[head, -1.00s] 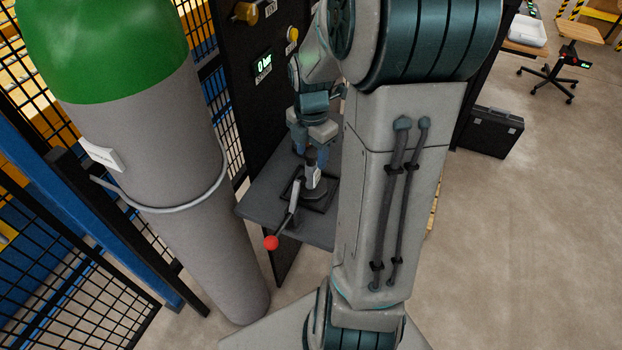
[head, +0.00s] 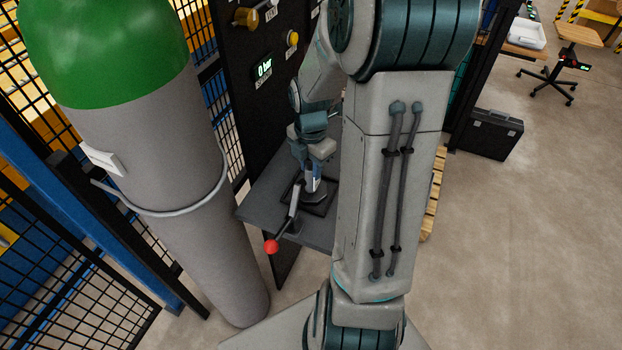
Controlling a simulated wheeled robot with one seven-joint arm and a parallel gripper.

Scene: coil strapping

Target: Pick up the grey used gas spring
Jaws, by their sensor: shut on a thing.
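The grey used gas spring (head: 312,182) stands upright in a dark fixture (head: 318,204) on the dark shelf in front of the black panel. Only a small part of its body shows below my fingers. My gripper (head: 313,168) points down from above and is shut on the upper part of the gas spring. The jaws and my wrist hide its top. The lower end of the spring is hidden in the fixture.
A lever with a red knob (head: 271,246) stands beside the fixture. A large grey cylinder with a green top (head: 190,190) stands close at the left. The black panel (head: 240,90) rises behind, its display reading 0 bar.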

